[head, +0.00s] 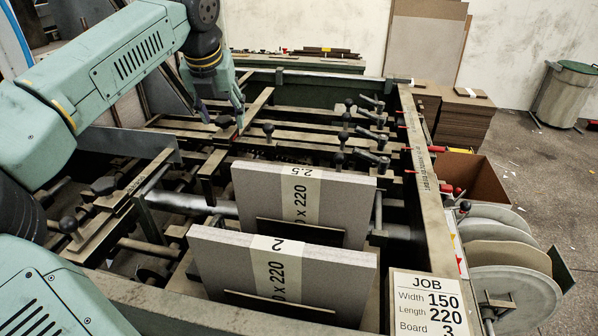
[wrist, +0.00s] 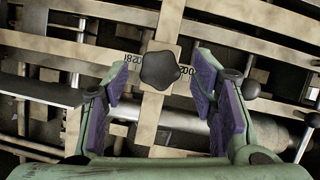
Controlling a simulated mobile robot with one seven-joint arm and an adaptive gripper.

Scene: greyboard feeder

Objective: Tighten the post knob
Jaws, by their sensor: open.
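The post knob (wrist: 161,70) is a black, star-shaped hand knob on a pale metal bar, with printed scale numbers on either side of it. My gripper (wrist: 163,82) is open, with its purple pads to the left and right of the knob and a gap on each side. In the head view my gripper (head: 222,114) points down over the bars at the back of the feeder. A dark knob (head: 224,121) shows between its fingers there. I cannot tell how far the fingertips are above the bar.
Ball-ended levers (head: 370,138) stand right of my gripper, and a black ball knob (wrist: 249,89) shows close by in the wrist view. Two grey board stacks (head: 212,262) stand in front.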

